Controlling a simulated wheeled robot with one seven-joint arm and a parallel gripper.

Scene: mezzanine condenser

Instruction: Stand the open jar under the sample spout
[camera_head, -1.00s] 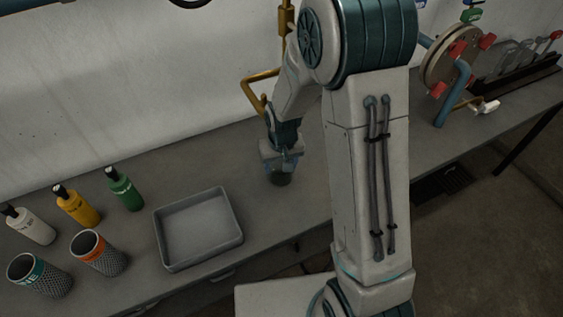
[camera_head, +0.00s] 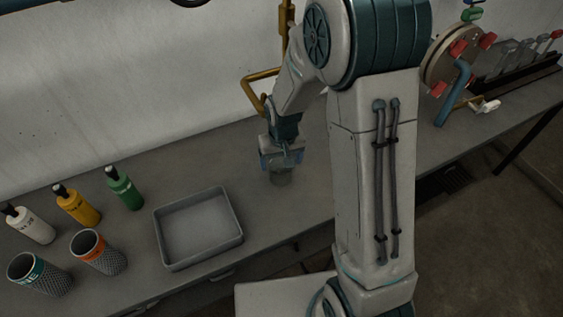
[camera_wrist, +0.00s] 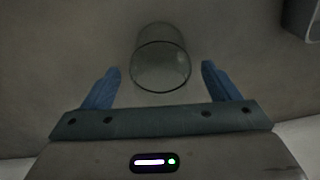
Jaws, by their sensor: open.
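The open jar (camera_wrist: 161,68) is clear glass and stands upright on the bench, with its round mouth facing the wrist camera. In the head view the jar (camera_head: 281,179) shows just below my gripper (camera_head: 281,160). In the wrist view my gripper (camera_wrist: 160,90) is open, with one blue finger on each side of the jar and a gap at both sides. A brass pipe (camera_head: 262,76) bends down from the wall behind my wrist; its lower end is partly hidden by my arm, and I cannot tell whether it is the sample spout.
A grey tray (camera_head: 243,238) lies on the bench left of the jar. White, yellow (camera_head: 78,207) and green (camera_head: 125,190) bottles and two mesh cups (camera_head: 97,254) stand further left. A round flange with red clamps (camera_head: 447,55) is at the right.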

